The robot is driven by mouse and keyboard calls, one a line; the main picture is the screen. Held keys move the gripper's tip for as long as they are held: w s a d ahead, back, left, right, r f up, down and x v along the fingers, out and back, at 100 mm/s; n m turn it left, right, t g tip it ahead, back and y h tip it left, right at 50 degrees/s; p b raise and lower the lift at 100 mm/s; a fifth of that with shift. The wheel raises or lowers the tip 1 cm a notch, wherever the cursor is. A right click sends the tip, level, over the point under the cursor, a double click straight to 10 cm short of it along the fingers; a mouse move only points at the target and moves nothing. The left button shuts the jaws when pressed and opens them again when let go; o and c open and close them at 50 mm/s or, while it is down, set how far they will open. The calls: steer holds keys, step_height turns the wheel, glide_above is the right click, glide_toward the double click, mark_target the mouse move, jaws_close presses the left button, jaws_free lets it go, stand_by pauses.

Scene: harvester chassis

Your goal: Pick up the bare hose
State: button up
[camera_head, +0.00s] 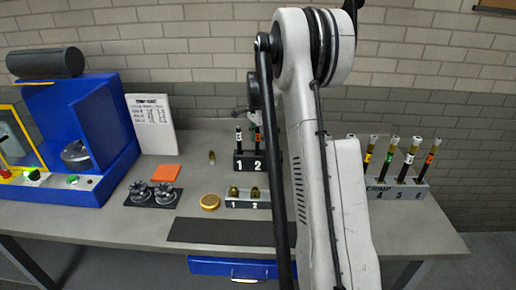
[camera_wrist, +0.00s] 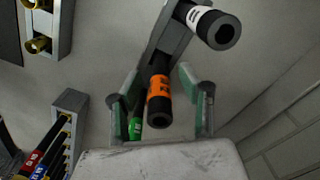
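Two black hoses stand in the small rack marked 1 and 2 (camera_head: 243,163), one with a white band (camera_head: 238,136) and one with an orange band (camera_head: 257,139). In the wrist view the orange-banded hose (camera_wrist: 160,88) points its bare open end at the camera, between the green-padded fingers of my gripper (camera_wrist: 160,73). The fingers are apart, with a gap on each side of it. The white-banded hose (camera_wrist: 212,24) is beyond, at upper right, also with a bare end. A green-banded piece (camera_wrist: 135,128) is partly hidden beside the left finger. In the head view my arm hides part of the rack.
A rack marked CRIMP (camera_head: 400,190) holds several banded hoses with gold ends at right. A fittings holder (camera_head: 247,201) stands in front of the small rack. A gold disc (camera_head: 210,201), orange pad (camera_head: 165,173) and blue machine (camera_head: 85,140) are left. The dark mat (camera_head: 215,232) is bare.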

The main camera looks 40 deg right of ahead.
steer(key=shift+f, duration=0.1)
jaws_close()
stand_by(0.3)
